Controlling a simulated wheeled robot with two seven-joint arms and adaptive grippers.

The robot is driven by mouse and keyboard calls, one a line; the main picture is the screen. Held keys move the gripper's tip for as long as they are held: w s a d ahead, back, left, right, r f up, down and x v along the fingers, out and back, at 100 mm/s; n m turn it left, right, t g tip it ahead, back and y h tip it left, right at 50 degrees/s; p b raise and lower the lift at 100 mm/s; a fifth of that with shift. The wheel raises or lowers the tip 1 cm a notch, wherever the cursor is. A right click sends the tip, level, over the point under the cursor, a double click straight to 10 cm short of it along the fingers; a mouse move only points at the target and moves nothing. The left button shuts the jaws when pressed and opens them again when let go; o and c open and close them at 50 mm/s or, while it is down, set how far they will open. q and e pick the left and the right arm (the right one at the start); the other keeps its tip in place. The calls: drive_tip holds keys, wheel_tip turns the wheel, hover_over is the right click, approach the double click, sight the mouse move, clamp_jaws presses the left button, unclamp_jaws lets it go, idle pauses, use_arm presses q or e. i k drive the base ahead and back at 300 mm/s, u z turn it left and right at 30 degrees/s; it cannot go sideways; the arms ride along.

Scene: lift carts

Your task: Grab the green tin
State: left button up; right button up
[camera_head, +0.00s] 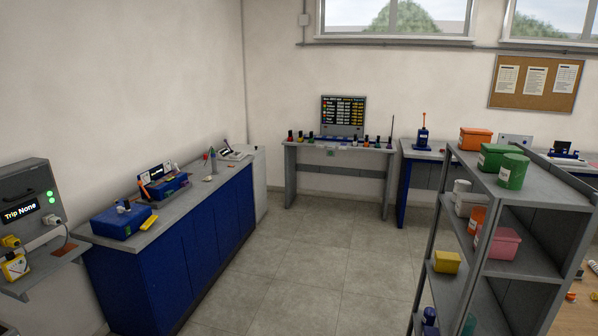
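A green cylindrical tin (512,172) stands upright on the top board of the grey shelf rack (545,193) at the right. A green box-shaped container (494,157) stands just behind and left of it, partly hidden by the tin. An orange container (474,138) is at the far end of the same board. Neither of my grippers shows in this view.
Lower shelves hold a pink bin (498,243) and a yellow bin (446,262). A blue cabinet (175,258) runs along the left wall. A grey table (340,147) stands at the back. The tiled floor (320,255) between is clear.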

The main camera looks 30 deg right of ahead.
sight(513, 169)
drive_tip(key=z, duration=0.6)
drive_tip(key=i, duration=1.95)
drive_tip(key=z, duration=1.15)
